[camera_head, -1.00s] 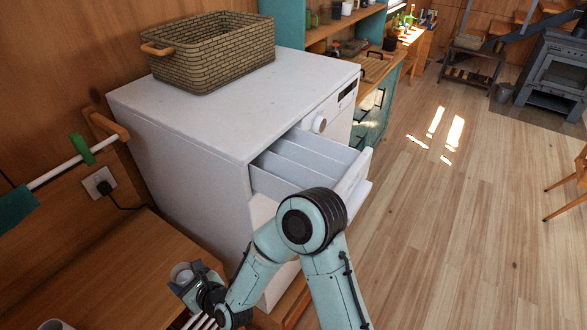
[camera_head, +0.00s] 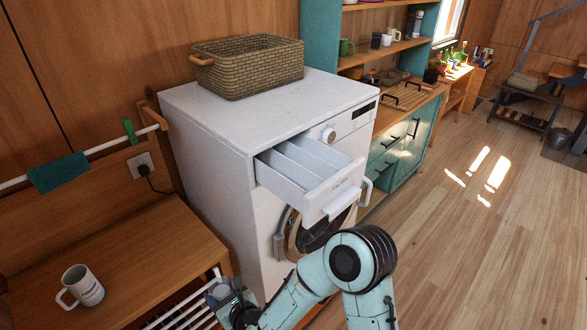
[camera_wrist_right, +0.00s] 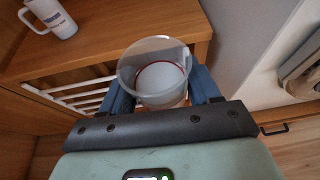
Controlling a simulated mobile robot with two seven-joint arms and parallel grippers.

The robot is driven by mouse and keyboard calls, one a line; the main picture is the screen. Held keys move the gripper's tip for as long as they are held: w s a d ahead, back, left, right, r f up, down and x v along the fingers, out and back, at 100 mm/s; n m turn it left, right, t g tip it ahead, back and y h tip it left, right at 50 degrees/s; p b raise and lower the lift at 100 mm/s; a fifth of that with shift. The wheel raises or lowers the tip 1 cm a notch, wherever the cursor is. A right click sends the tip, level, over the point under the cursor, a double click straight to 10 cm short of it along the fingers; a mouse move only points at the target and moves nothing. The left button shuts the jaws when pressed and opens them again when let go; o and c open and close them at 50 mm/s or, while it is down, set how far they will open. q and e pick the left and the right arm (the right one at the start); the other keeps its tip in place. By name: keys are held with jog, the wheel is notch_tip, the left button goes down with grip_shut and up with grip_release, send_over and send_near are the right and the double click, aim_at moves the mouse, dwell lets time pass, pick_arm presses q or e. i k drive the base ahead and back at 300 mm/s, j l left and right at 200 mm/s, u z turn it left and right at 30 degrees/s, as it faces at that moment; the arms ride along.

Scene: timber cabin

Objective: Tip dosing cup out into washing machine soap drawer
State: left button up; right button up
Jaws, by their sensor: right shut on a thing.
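The dosing cup (camera_wrist_right: 160,84) is a clear round cup with a red line and whitish contents. It stands between the fingers of my right gripper (camera_wrist_right: 162,92), which is shut on it. In the head view the right gripper (camera_head: 222,292) is low, left of the washing machine (camera_head: 215,165) front, near the wooden table; the cup is small there and looks about upright. The soap drawer (camera_head: 333,197) is pulled out, with long compartments open at the top. The gripper is below and left of the drawer, apart from it. My left gripper is out of view.
A white mug (camera_head: 84,288) stands on the wooden table (camera_head: 140,240); white rails (camera_head: 185,315) lie beside that. A wicker basket (camera_head: 250,68) sits on the machine. The round door (camera_head: 300,235) is below the drawer. Floor to the right is clear.

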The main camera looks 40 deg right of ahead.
aim_at(317, 180)
jog(key=k+u, duration=0.25)
jog(key=k, duration=0.2)
jog(key=u, duration=0.9)
jog(key=k+l, duration=0.25)
jog(key=l, duration=0.2)
jog(key=k+l, duration=0.25)
jog(key=l, duration=0.15)
jog(key=k+l, duration=0.25)
jog(key=l, duration=0.2)
jog(key=k+l, duration=0.2)
jog(key=l, duration=0.25)
jog(key=k+l, duration=0.25)
jog(key=l, duration=0.2)
jog(key=k+l, duration=0.25)
jog(key=l, duration=0.15)
jog(key=k+l, duration=0.25)
jog(key=l, duration=0.2)
jog(key=u, duration=0.05)
